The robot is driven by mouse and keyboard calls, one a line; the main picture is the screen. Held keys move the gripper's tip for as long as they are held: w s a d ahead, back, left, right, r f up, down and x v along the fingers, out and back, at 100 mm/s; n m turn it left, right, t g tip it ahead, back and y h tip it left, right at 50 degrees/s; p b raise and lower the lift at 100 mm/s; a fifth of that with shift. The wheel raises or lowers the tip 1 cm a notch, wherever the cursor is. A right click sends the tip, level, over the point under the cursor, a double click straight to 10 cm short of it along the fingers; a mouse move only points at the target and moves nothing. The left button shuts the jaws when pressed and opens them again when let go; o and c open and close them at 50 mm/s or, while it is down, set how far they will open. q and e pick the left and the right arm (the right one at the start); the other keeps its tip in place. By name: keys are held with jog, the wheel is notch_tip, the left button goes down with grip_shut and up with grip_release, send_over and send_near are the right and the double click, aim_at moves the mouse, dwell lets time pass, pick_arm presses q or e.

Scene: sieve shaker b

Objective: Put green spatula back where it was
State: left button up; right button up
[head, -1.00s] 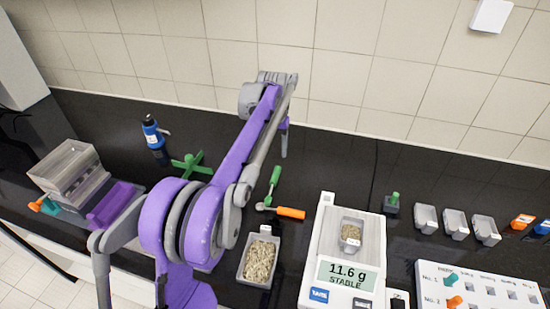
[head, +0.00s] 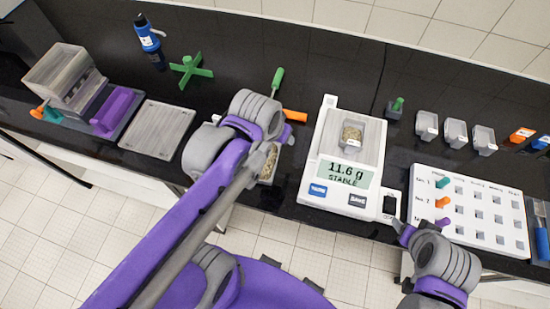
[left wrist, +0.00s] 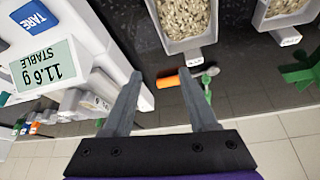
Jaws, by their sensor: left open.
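The green spatula (head: 277,80) lies on the black bench beside an orange-handled tool (head: 295,116); my left arm hides its lower end in the head view. In the left wrist view part of its green handle (left wrist: 208,96) shows by the right finger, near a metal end. My left gripper (left wrist: 165,85) is open and empty, with the orange handle (left wrist: 169,82) seen between its fingertips. I cannot tell its height above the tools. My right gripper (head: 402,250) is at the lower right, by the bench's front edge; its jaws are unclear.
A scale (head: 342,155) reading 11.6 g holds a small tray of grain. Grain trays (left wrist: 185,45) lie near the tools. A green cross (head: 190,72), a blue bottle (head: 148,32) and a grey plate (head: 158,130) stand left. A peg board (head: 470,210) and small cups are right.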

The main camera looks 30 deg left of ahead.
pick_arm(q)
jog(key=shift+t, duration=0.5)
jog(key=s+f, duration=0.1)
jog(key=s+d+f, duration=0.1)
jog(key=s, duration=0.1)
jog(key=s+f, duration=0.1)
jog(key=f, duration=0.1)
jog(key=shift+s+d, duration=0.25)
jog(key=shift+s, duration=0.15)
dwell(0.4)
